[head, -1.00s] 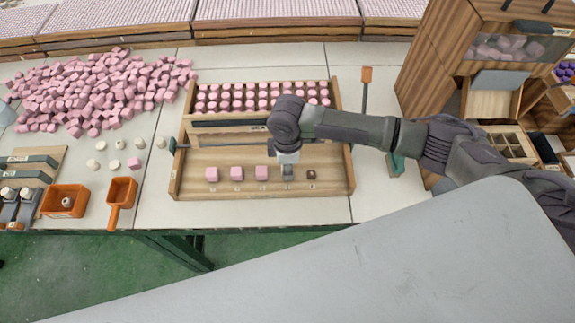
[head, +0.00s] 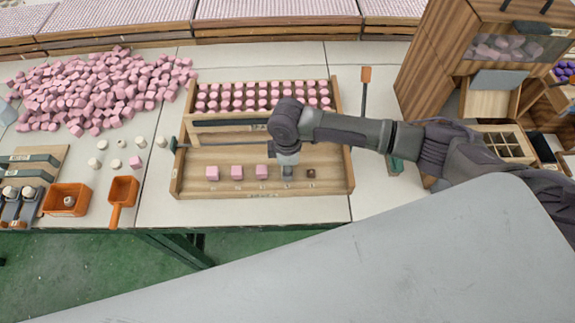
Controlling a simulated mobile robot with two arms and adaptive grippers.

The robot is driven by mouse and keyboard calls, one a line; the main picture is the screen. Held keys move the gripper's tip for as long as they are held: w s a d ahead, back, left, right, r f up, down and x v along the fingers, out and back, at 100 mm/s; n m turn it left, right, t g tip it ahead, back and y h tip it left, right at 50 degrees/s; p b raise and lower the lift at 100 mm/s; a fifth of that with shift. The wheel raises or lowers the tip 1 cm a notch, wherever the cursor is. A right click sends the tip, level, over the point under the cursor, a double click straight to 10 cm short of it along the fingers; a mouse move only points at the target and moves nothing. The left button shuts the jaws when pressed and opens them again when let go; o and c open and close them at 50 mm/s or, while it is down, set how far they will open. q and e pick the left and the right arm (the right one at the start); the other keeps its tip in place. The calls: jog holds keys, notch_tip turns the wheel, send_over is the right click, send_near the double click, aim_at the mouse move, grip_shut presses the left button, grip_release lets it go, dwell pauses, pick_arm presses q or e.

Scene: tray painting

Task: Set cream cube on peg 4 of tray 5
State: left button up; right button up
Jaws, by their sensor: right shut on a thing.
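Tray 5 (head: 200,190) is a wooden tray on the white table. Its front row holds three pink cubes, at the left (head: 212,173), the middle (head: 237,172) and the right (head: 262,172). My right gripper (head: 288,173) points down at the fourth place, just right of them. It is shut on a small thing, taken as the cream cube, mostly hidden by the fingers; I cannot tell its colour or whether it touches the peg. A small dark brown piece (head: 311,174) stands at the fifth place. My left gripper is not in view.
A rack of pink pieces (head: 262,97) stands behind the tray. A heap of pink cubes (head: 95,90) lies at the back left. An orange bin (head: 64,200) and an orange scoop (head: 122,191) lie at the left. A wooden cabinet (head: 432,60) stands at the right.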

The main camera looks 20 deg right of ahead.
jog(key=o, duration=1.5)
notch_tip(320, 180, up, 6)
jog(key=p, duration=0.6)
